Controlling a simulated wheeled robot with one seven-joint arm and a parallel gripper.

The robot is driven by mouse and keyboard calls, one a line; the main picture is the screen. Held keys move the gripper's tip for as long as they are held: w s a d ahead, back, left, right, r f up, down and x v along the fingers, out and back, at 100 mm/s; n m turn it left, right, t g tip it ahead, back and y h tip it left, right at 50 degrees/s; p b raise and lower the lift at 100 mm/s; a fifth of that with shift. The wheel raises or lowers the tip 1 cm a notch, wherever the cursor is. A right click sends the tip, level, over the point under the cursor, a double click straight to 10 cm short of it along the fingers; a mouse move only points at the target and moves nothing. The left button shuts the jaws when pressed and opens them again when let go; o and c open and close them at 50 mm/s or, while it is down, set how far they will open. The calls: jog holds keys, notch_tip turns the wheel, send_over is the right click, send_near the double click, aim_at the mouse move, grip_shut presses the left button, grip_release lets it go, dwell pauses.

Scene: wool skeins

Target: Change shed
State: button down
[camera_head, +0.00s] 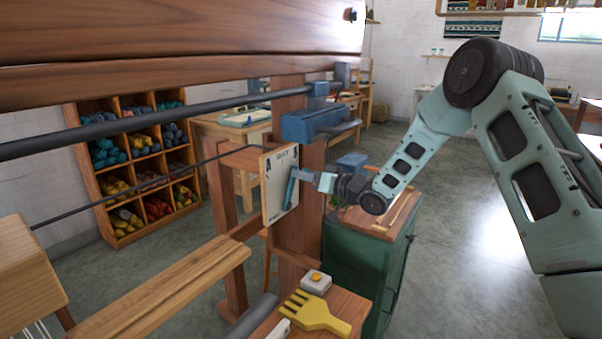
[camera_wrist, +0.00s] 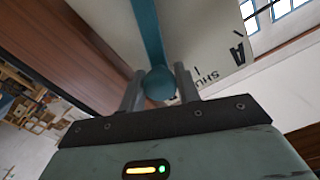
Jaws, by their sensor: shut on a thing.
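A pale plate (camera_head: 282,205) with dark lettering is fixed to the wooden loom post, and a teal lever (camera_head: 290,192) stands in front of it, close to upright. My gripper (camera_head: 301,175) is at the lever's upper end. In the wrist view, my gripper (camera_wrist: 160,90) is shut on the round teal knob (camera_wrist: 159,84) of the lever, with one finger on each side. The lever's bar (camera_wrist: 147,30) runs away from the knob along the plate (camera_wrist: 205,30). An "A" and part of a word show on the plate; the finger hides some lettering.
A thick wooden loom beam (camera_head: 180,35) crosses the upper left, with dark rods below. A blue clamp-like part (camera_head: 312,124) sits above the plate. A yellow comb (camera_head: 315,314) and a small box with a yellow button (camera_head: 316,282) lie below. A green cabinet (camera_head: 358,255) stands behind.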

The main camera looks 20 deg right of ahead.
jog(key=shift+w+d+f+m, duration=0.3)
jog(key=shift+d+m, duration=0.2)
jog(key=shift+m, duration=0.2)
jog(key=c, duration=1)
grip_release()
jog(key=b+v, duration=0.2)
jog(key=v, duration=1.5)
jog(key=shift+s+d, duration=0.1)
jog(key=shift+s, duration=0.05)
